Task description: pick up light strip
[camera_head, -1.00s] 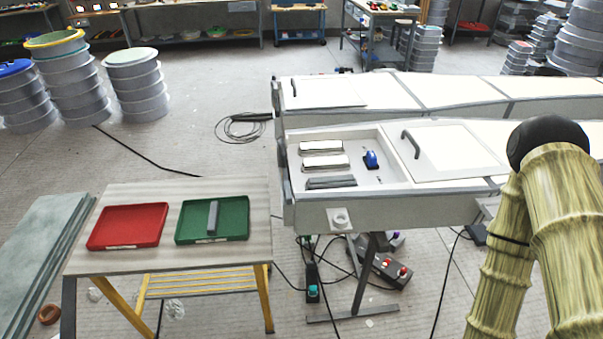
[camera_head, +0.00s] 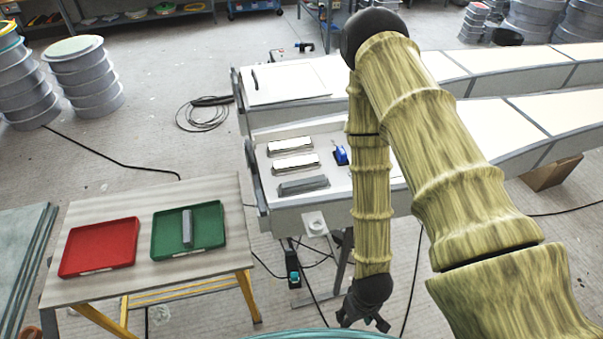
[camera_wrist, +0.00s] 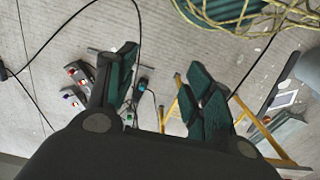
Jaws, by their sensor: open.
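In the head view, two light-topped strips lie in the white mould's open compartment: an upper light strip (camera_head: 290,146) and a lower light strip (camera_head: 296,165). A darker grey strip (camera_head: 303,185) lies just in front of them. Another grey strip (camera_head: 187,228) lies in the green tray (camera_head: 215,243). I cannot tell which of these the task means. My gripper (camera_head: 363,320) hangs low in front of the mould, pointing down, right of the strips and well apart from them.
A red tray (camera_head: 98,246) stands beside the green one on the wooden table (camera_head: 150,199). A blue tool (camera_head: 341,155) lies right of the strips in the compartment. A power strip (camera_head: 294,268) and cables are on the floor. Stacked round moulds (camera_head: 88,82) stand at left.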

